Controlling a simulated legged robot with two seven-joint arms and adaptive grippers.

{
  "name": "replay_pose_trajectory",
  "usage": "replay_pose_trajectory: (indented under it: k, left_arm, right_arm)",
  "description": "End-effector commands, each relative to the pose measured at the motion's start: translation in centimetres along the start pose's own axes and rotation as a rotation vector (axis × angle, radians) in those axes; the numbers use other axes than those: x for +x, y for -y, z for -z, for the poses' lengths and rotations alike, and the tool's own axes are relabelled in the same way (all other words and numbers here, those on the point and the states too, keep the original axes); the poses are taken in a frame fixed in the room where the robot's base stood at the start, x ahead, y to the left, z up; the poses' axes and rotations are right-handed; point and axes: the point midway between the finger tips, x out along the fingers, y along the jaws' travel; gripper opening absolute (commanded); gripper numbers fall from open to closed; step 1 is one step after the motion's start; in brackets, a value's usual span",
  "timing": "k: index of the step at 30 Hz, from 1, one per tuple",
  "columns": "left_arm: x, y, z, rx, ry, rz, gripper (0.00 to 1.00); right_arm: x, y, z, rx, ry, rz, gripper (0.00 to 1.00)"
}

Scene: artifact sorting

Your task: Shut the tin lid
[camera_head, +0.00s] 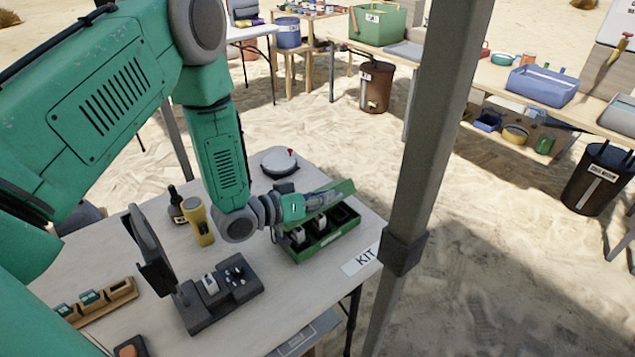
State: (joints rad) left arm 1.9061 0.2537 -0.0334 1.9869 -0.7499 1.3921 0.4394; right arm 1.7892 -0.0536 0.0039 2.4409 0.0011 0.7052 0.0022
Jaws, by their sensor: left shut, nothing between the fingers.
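The green tin (323,245) stands near the right side of the table, behind the KIT label. Its lid (340,190) is raised at the tin's far side, tilted up and not closed. Dark compartments with some small light items show inside the tin. My left gripper (325,199) reaches in from the left, is shut and empty, and sits over the tin close to the lid. I cannot tell whether it touches the lid. The gripper and wrist hide part of the tin and lid. My right gripper is not in view.
A yellow cylinder (197,222), a dark bottle (176,203) and a round white-topped object (279,161) stand behind. A wooden rack (97,304) lies at left. A grey post (425,150) rises at the table's right.

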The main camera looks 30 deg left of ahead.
Motion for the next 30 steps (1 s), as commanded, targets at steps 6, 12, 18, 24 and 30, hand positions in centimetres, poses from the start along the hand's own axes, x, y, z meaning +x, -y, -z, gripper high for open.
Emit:
replay_pose_trajectory:
  k: [6, 12, 18, 24, 30]
  left_arm:
    - [0.6, -0.8, -3.2, 0.198, 0.004, 0.051, 0.00]
    - [1.5, -1.6, -5.9, 0.379, 0.006, 0.097, 0.00]
    - [2.1, -1.8, -8.1, 0.531, 0.006, 0.134, 0.00]
    - [2.3, -1.2, -9.4, 0.588, 0.002, 0.152, 0.00]
    - [2.4, -0.9, -10.1, 0.584, 0.001, 0.151, 0.00]
  right_arm:
    - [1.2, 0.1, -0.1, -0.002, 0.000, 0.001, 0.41]
    - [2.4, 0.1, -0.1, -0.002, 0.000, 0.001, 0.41]
    - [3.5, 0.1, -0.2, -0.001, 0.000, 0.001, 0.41]
    - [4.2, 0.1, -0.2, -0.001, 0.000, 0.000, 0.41]
    - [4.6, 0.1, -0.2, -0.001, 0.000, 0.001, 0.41]
